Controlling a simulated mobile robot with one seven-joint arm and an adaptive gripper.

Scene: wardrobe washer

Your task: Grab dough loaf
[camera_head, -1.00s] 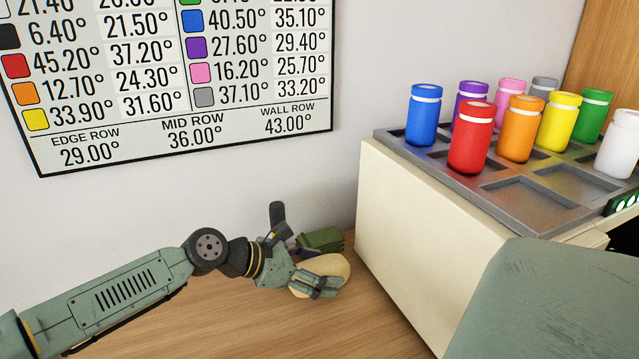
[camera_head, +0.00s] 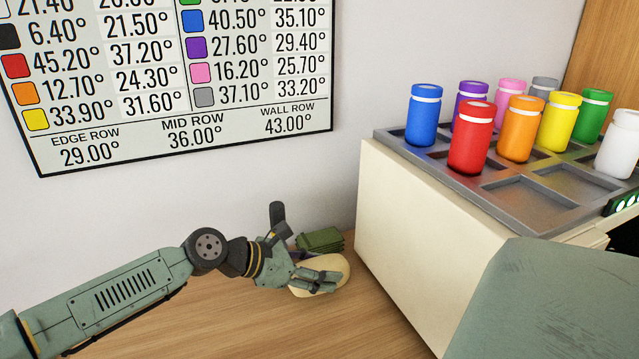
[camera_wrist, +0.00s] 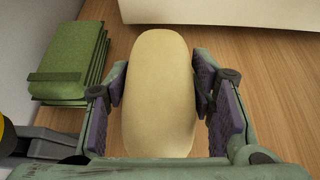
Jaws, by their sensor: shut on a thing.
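The dough loaf (camera_head: 332,267) is a pale, smooth, rounded oblong on the wooden surface, beside the cream cabinet. My gripper (camera_head: 318,283) is at the loaf in the head view, its fingers covering part of it. In the wrist view the loaf (camera_wrist: 160,95) lies lengthwise between the two purple-padded fingers of my gripper (camera_wrist: 160,95), one on each side. The gripper is shut on the loaf. The loaf's near end is hidden behind the gripper's body.
A stack of green folded items (camera_head: 320,240) lies just behind the loaf, near the wall. The cream cabinet (camera_head: 405,235) stands close on the right, with a grey tray (camera_head: 470,190) of several coloured jars on top. A number chart (camera_head: 170,90) hangs on the wall. Bare wood lies in front.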

